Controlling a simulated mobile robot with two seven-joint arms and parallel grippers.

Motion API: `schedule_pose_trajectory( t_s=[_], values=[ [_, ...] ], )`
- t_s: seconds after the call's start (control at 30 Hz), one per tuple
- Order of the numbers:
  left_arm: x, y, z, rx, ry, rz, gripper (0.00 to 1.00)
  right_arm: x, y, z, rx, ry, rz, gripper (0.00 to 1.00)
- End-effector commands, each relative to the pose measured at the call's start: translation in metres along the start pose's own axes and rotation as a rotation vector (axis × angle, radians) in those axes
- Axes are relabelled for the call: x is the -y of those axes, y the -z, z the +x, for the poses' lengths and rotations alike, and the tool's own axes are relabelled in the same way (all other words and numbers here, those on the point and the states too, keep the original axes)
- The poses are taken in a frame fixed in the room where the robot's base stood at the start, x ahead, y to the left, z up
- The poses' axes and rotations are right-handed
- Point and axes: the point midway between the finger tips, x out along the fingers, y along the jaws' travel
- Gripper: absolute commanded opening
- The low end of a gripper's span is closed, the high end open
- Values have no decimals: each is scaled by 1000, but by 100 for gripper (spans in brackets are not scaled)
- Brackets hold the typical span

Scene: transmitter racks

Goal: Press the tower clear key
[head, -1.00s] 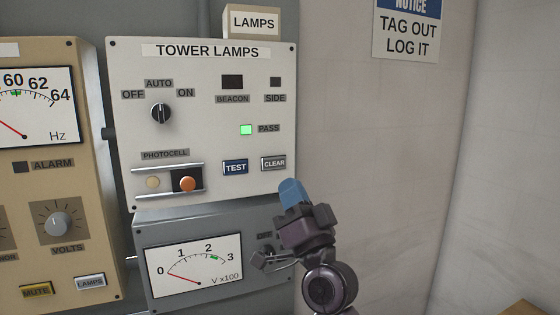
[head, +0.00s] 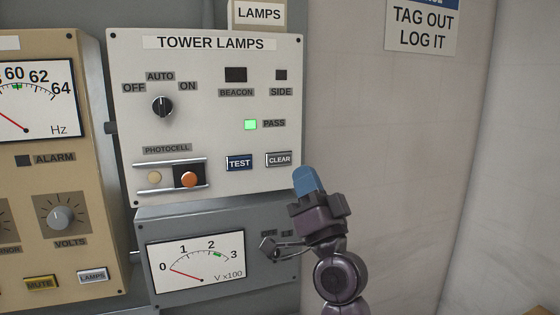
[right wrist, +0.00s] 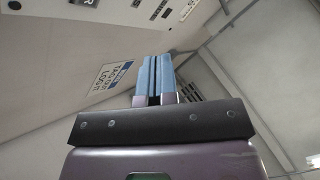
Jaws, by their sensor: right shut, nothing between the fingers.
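The clear key (head: 279,159) is a small grey key marked CLEAR at the lower right of the white TOWER LAMPS panel (head: 210,75). The green PASS lamp (head: 250,125) is lit. My left gripper does not show.
A grey meter panel (head: 245,215) with a knob (head: 269,247) lies below, partly behind my right arm. The photocell slider (head: 189,179) and the selector knob (head: 162,106) are farther left. The wall to the right (head: 390,150) is bare below the notice (head: 423,28).

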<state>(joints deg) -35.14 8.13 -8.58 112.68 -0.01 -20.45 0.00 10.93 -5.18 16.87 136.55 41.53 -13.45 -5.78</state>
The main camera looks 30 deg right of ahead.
Motion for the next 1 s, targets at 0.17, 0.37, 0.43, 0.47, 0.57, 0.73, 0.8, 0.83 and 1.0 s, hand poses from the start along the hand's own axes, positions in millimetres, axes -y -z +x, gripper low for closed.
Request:
schedule_pose_trajectory(
  t_s=[0.17, 0.37, 0.43, 0.47, 0.57, 0.73, 0.8, 0.83, 1.0],
  values=[
    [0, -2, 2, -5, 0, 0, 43, -10, -10, 13, -1, 1, 2, 0],
    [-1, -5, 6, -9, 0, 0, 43, -23, -23, 30, -1, 1, 1, 0],
    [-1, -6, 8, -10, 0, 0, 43, -27, -27, 36, -1, 1, 1, 0],
    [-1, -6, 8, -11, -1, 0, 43, -28, -29, 38, 0, 1, 1, 0],
    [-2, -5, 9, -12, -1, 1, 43, -33, -33, 45, 1, 1, 0, 0],
    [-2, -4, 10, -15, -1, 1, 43, -39, -39, 53, 0, 0, 0, 0],
    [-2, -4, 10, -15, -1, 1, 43, -40, -40, 54, 0, 0, 0, 0],
    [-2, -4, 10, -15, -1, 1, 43, -40, -40, 55, 0, 0, 0, 0],
    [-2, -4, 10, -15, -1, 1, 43, -40, -40, 56, -1, 0, 0, 0]
  ],
)
